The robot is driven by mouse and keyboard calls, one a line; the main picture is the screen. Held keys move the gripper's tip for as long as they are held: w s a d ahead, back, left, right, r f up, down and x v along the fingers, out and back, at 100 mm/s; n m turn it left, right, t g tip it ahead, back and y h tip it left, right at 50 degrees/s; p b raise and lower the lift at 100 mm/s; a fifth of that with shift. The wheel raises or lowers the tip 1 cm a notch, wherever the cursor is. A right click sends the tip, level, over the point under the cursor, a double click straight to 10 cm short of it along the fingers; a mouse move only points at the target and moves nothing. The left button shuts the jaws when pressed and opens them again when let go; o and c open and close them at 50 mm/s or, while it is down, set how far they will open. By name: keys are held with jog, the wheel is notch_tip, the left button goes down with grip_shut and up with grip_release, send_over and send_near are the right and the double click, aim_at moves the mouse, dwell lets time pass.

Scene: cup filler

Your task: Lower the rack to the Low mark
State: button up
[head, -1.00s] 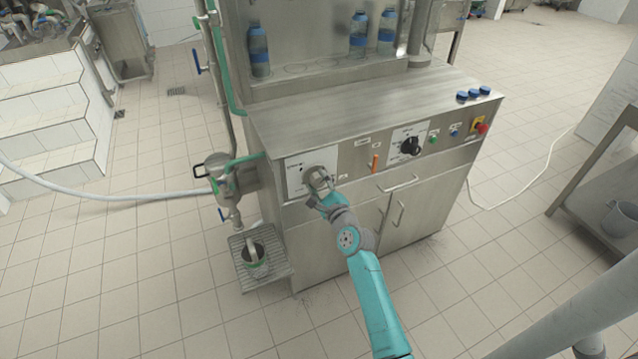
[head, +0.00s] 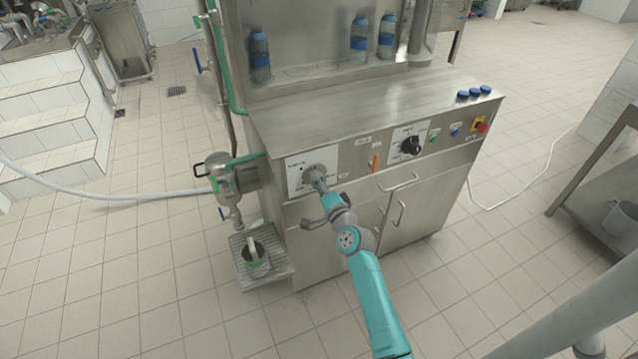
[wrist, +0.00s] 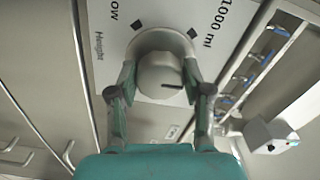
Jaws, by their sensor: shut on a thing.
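The round grey knob (wrist: 160,76) sits on a white label plate (wrist: 115,45) on the front panel; its base shows in the head view (head: 315,169). My gripper (wrist: 159,93) is shut on the knob, one finger on each side. A dark line on the knob's face points right in the wrist view. The plate shows "ow", cut off by the frame edge, "Height" and "1000 ml", with dark square marks near the knob.
A second, black knob (head: 411,146), an orange handle (head: 375,161), buttons and a red stop button (head: 483,128) lie to the right on the panel. Cabinet handles (head: 398,183) stick out below. The tiled floor in front is clear.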

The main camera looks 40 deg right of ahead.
jog(key=n, duration=2.7)
jog(key=shift+s+d+f+n, duration=0.1)
jog(key=shift+d+f+n, duration=0.05)
jog(key=shift+d+n, duration=0.15)
dwell(0.3)
jog(key=o, duration=1.2)
jog(key=shift+c, duration=0.2)
jog(key=shift+s, duration=0.1)
jog(key=v, duration=1.1)
jog(key=shift+s+a, duration=0.2)
jog(key=shift+s, duration=0.15)
